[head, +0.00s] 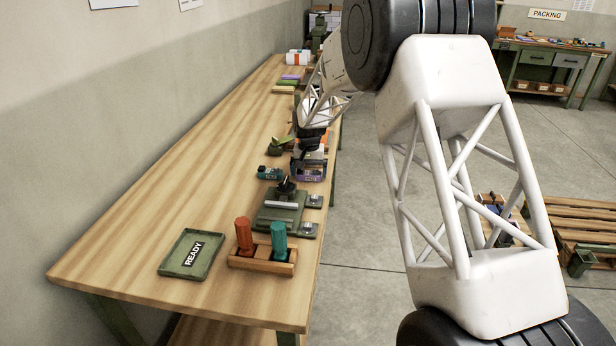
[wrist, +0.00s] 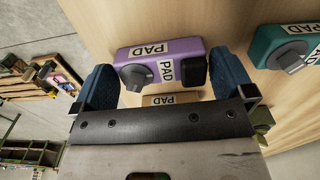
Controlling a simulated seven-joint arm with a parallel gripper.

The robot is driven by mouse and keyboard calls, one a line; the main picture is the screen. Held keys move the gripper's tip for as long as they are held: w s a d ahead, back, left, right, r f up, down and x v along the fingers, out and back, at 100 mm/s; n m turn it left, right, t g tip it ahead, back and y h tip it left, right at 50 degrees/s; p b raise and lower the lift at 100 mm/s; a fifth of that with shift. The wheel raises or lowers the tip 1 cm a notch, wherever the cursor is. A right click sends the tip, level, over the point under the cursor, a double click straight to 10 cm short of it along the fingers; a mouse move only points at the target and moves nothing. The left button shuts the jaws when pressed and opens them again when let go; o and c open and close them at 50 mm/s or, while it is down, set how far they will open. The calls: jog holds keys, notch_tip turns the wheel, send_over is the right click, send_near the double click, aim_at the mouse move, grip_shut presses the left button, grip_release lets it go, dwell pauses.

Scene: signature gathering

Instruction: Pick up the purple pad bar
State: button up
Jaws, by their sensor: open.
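The purple pad bar (wrist: 185,48) lies on the wooden bench, with white PAD labels, a grey knob and a dark block on it. In the head view it shows small (head: 312,175), partly hidden by my gripper (head: 309,158). In the wrist view my gripper (wrist: 164,68) is open, with one blue fingertip beyond each end of the bar. The bar lies between the fingers; I cannot tell whether either touches it.
A teal pad bar (wrist: 279,48) lies to the right of the purple one in the wrist view. In the head view, a green stamping device (head: 277,211), a wooden holder (head: 259,266) with orange and teal cylinders, and a READY tray (head: 193,253) stand nearer. The bench's left side is clear.

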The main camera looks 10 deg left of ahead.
aim_at(309, 174)
dwell(0.5)
jog(key=c, duration=0.9)
jog(key=shift+r, duration=0.15)
jog(key=shift+r, duration=0.8)
jog(key=shift+s+r, duration=0.15)
jog(key=shift+r, duration=0.8)
jog(key=s+d, duration=0.1)
jog(key=s, duration=0.4)
jog(key=s+d+r, duration=0.1)
jog(key=s+d, duration=0.1)
jog(key=s, duration=0.2)
jog(key=s+d, duration=0.2)
jog(key=s, duration=0.3)
jog(key=shift+s+d+r, duration=0.15)
jog(key=shift+s+d, duration=0.1)
jog(key=shift+s, duration=0.1)
